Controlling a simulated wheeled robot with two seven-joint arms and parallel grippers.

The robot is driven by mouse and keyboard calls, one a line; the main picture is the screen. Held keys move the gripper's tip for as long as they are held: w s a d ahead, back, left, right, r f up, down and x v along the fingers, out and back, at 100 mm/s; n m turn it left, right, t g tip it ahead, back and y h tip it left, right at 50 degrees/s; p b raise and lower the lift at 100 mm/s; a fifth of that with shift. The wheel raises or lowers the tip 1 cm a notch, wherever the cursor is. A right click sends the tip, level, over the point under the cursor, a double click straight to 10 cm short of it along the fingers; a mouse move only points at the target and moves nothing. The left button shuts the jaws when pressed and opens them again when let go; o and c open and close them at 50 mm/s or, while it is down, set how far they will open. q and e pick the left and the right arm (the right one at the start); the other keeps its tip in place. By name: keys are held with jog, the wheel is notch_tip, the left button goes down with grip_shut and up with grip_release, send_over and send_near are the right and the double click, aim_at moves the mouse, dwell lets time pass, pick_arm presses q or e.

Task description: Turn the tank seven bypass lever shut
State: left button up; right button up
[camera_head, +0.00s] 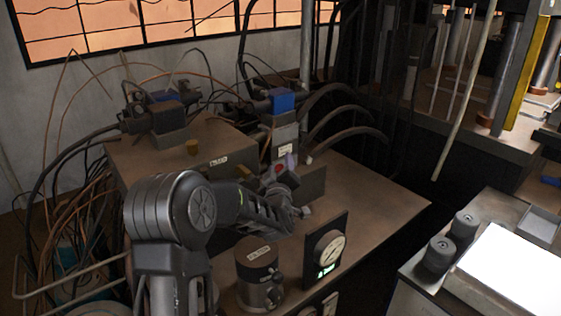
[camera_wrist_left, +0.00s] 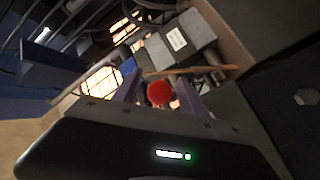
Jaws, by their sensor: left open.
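A small red knob (camera_head: 278,168) shows at the front of the upright valve block (camera_head: 284,134) with a blue top, partly hidden by my gripper. I cannot read which tank its label names. In the left wrist view the round red knob (camera_wrist_left: 159,94) appears between my two purplish fingers. My left gripper (camera_head: 284,165) reaches in from the lower left and is open at the knob. In the left wrist view the gripper (camera_wrist_left: 159,90) has a finger on each side of the knob; I cannot tell whether either touches it. The lever's shaft is hidden. My right gripper is not in view.
A brown box (camera_head: 211,165) with another valve is behind left. Black hoses (camera_head: 345,137) arch behind. The right of the brown table (camera_head: 385,203) is clear.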

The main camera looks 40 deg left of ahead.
pick_arm(q)
jog(key=shift+w+a, duration=0.4)
jog(key=shift+w, duration=0.15)
grip_shut()
jog(key=shift+r, duration=0.1)
dwell(1.0)
